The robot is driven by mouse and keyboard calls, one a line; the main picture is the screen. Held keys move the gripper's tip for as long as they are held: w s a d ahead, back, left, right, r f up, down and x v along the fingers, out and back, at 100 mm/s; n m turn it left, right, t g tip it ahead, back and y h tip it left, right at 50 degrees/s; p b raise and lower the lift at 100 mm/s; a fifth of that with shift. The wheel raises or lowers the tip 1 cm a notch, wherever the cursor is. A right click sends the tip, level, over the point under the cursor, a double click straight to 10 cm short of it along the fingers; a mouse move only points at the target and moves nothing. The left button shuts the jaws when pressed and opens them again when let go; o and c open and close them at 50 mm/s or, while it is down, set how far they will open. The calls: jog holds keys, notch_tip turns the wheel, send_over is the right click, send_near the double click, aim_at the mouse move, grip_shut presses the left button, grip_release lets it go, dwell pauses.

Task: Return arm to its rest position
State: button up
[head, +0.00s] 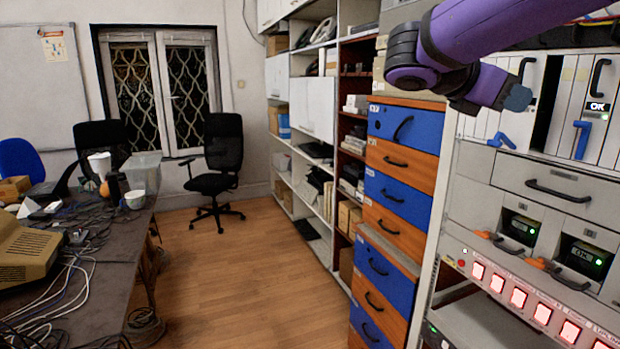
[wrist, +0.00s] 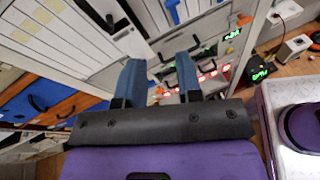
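My purple arm (head: 470,40) reaches in from the upper right of the head view, in front of the equipment rack (head: 560,178). Its end, with my gripper (head: 517,97), is near the rack's upper panels, and the fingers are hard to make out there. In the wrist view my gripper (wrist: 160,78) shows two blue-grey fingers spread apart with nothing between them. The rack front and its red lights lie beyond the fingers. I cannot tell the exact distance from the fingertips to the rack.
The rack has blue levers (head: 582,140), dark handles (head: 558,190), green-lit displays (head: 587,256) and red switches (head: 518,298). Blue and orange drawers (head: 398,160) stand left of it. A cluttered table (head: 100,262) is at far left. An office chair (head: 217,160) stands behind. The wooden floor (head: 240,280) between is clear.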

jog(key=s+a+f+m+t+y, duration=0.2)
jog(key=s+f+m+t+y, duration=0.1)
jog(key=s+f+m+y, duration=1.1)
jog(key=s+f+m, duration=0.2)
jog(key=s+m, duration=0.1)
jog(key=s, duration=0.1)
jog(key=shift+s+a+f+y, duration=0.2)
jog(key=shift+s+a+y, duration=0.1)
jog(key=shift+s+y, duration=0.1)
dwell(0.5)
